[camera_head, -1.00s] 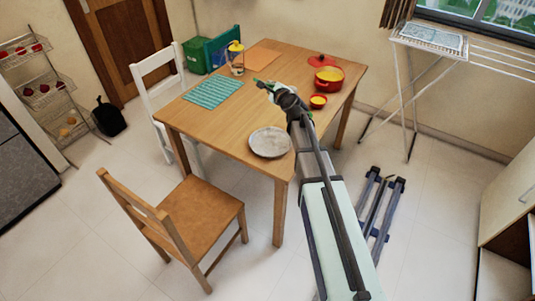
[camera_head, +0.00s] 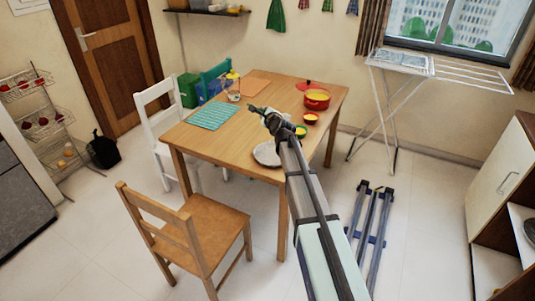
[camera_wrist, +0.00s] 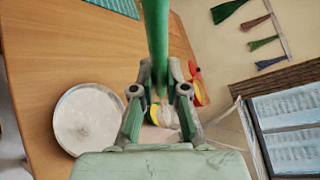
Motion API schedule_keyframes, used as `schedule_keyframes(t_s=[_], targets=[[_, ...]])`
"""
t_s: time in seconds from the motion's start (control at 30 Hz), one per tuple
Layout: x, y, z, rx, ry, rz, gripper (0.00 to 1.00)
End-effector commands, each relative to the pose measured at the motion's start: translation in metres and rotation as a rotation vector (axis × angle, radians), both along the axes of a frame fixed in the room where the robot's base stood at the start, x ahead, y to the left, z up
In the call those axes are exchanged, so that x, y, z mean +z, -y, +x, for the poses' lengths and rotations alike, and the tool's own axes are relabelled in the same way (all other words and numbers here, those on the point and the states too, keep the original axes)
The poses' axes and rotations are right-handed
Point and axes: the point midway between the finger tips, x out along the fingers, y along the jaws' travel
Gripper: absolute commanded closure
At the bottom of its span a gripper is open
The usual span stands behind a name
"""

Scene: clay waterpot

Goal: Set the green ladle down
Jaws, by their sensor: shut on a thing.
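The green ladle shows in the wrist view as a thick green handle (camera_wrist: 156,35) running up the picture from between my fingers. My gripper, also in the wrist view (camera_wrist: 160,92), is shut on the handle and held over the right half of the wooden table (camera_head: 225,137). I cannot tell the exact height above the table. The ladle's bowl end is not clear behind the fingers.
A grey plate (camera_head: 266,154) lies near the front table edge, partly behind my arm. A teal mat (camera_head: 212,116) lies left. The middle of the tabletop is clear.

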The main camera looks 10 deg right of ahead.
Motion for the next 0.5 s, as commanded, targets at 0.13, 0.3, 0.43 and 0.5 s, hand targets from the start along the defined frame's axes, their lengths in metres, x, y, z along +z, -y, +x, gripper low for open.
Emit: schedule_keyframes(t_s=[0.13,0.3,0.43,0.5], targets=[[-0.038,0.0,-0.001,0.0,-0.004,0.0,1.0],[-0.082,0.0,0.0,-0.001,-0.003,0.0,1.0],[-0.112,0.0,0.0,-0.001,-0.003,0.0,1.0],[-0.125,0.0,0.0,-0.001,-0.002,-0.001,1.0]])
